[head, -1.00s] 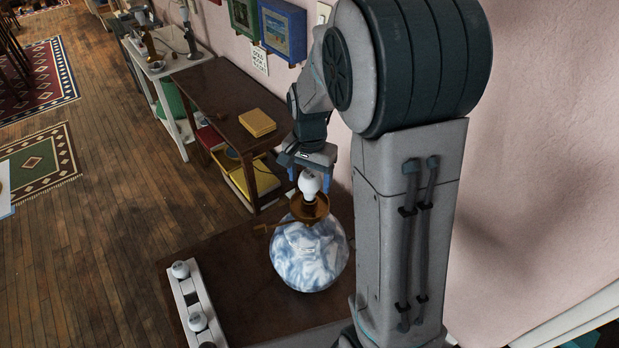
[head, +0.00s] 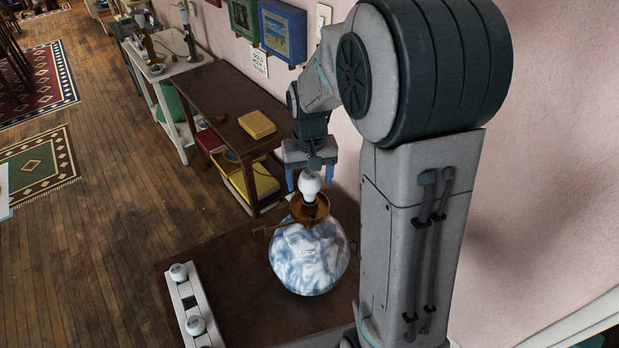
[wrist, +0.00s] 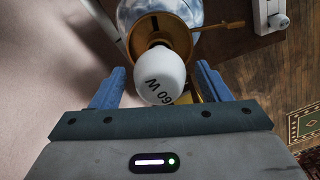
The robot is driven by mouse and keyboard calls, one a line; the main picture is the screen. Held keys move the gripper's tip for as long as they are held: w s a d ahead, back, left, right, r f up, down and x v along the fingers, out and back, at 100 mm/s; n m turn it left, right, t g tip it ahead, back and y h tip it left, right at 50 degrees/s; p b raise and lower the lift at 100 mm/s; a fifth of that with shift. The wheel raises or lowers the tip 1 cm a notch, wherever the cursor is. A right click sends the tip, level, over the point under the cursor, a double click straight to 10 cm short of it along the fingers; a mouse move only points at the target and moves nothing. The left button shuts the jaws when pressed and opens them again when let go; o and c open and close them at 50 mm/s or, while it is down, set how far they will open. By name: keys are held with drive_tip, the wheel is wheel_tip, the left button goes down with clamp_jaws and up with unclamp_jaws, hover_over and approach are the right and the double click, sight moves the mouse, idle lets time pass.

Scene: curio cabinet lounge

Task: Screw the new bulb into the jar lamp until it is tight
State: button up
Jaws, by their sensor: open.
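The jar lamp (head: 310,262), a round blue-and-white marbled body with a brass top, stands on the dark table. A white bulb (head: 309,187) sits upright in its brass socket (head: 308,208); the thread is hidden, so I cannot tell how tight it is. My gripper (head: 309,178) is open just above and behind the bulb. In the wrist view, the bulb (wrist: 160,78) has dark lettering and lies between the two blue fingers of my gripper (wrist: 160,70), with a visible gap on both sides. The brass socket (wrist: 162,35) shows beyond it.
A white rack (head: 190,310) with bulbs lies at the left of the dark table (head: 235,275). A brass key or arm (head: 268,229) sticks out left from the lamp top. The pink wall (head: 560,150) is close on the right. A brown side table (head: 215,95) stands behind.

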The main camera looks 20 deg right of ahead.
drive_tip(key=shift+n, duration=1.9)
drive_tip(key=shift+c, duration=0.3)
